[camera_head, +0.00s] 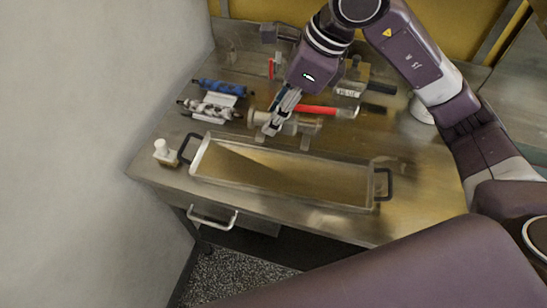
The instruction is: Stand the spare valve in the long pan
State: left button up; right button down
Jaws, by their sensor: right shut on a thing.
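The long pan (320,187) lies on the steel table, with a dark handle at each end. It looks empty inside. My right gripper (272,128) comes down from above behind the pan's far rim. It is shut on a brass-coloured, valve-like piece (291,127), which I take for the spare valve. The piece lies roughly sideways, and the fingers cover part of it. I cannot tell whether it touches the table. My left gripper is not in view.
A red-handled tool (318,110) lies just behind the brass piece. A small white-topped item (163,148) stands left of the pan. A wall (75,130) closes the left side.

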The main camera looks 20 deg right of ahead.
aim_at(298, 131)
jog(key=shift+a+f+p, duration=0.1)
jog(key=shift+f+p, duration=0.9)
jog(key=shift+f, duration=6.5)
jog(key=shift+w+f+b, duration=0.1)
jog(key=shift+f+b, duration=0.05)
jog(key=shift+b, duration=0.15)
jog(key=c, duration=1.4)
grip_release()
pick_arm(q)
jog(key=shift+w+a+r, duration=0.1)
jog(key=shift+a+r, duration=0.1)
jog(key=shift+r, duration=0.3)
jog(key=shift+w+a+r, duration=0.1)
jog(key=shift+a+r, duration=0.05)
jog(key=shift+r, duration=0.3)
pick_arm(e)
jog(key=shift+r+p, duration=0.2)
jog(key=shift+p, duration=0.1)
pick_arm(q)
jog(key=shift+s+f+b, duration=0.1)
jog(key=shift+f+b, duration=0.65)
jog(key=shift+b, duration=0.2)
pick_arm(e)
jog(key=v, duration=1.2)
